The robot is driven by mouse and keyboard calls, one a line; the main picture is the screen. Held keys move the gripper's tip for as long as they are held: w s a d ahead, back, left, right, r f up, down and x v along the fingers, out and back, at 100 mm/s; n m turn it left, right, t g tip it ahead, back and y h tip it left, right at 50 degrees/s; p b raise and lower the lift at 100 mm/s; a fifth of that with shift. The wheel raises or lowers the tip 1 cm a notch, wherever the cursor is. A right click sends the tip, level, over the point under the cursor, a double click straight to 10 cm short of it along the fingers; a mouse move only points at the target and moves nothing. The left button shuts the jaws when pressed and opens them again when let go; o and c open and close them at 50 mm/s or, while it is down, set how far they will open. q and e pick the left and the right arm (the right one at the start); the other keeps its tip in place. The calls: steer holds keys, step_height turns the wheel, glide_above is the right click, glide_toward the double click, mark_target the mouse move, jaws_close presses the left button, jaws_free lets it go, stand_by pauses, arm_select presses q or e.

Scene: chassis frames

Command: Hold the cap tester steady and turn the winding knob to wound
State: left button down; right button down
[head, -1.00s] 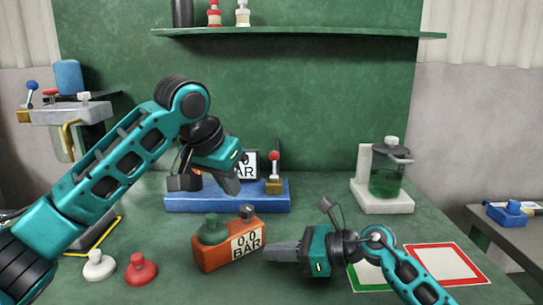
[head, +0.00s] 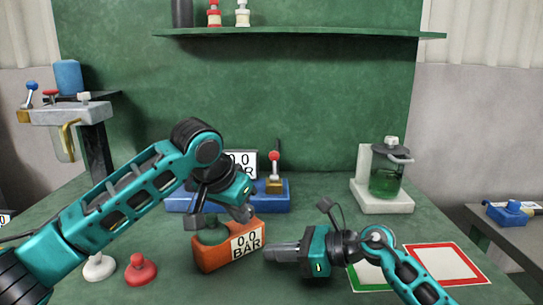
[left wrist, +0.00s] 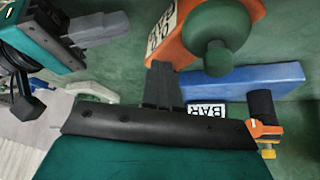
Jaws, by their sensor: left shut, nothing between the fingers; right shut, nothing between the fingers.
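An orange box (head: 213,258) with a "0.0 BAR" label (head: 247,241) stands at the front middle of the bench; I take it for the cap tester. A dark green round knob (head: 211,233) tops its left end. My left gripper (head: 246,215) is shut and empty, just above the box's right end, hiding the grey knob there. My right gripper (head: 270,252) is shut and empty, right of the box.
A blue base (head: 275,200) with another BAR display and a red-topped lever (head: 274,158) stands behind. A white stand with a green jar (head: 386,182) is back right. White (head: 99,267) and red (head: 141,270) knobs lie front left. Green and red framed mats (head: 447,263) lie right.

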arm_select(q)
steer(key=shift+w+d, duration=0.1)
steer(key=shift+w, duration=0.5)
stand_by(0.9)
steer(key=shift+w+a, duration=0.4)
steer(key=shift+a, duration=0.35)
stand_by(0.5)
stand_by(0.3)
steer(key=shift+s+a+r, duration=0.1)
steer(key=shift+s+a, duration=0.15)
steer(key=shift+a, duration=0.05)
steer(key=shift+r, duration=2.9)
steer(key=shift+s+d+f, duration=0.1)
steer(key=shift+d+f, duration=0.25)
steer(key=shift+f, duration=0.65)
steer(key=shift+w+d+f, duration=0.1)
steer(key=shift+d+f, duration=0.2)
steer(key=shift+f, duration=0.7)
steer(key=shift+s+d+f, duration=0.1)
steer(key=shift+d+f, duration=0.25)
steer(key=shift+f, duration=0.65)
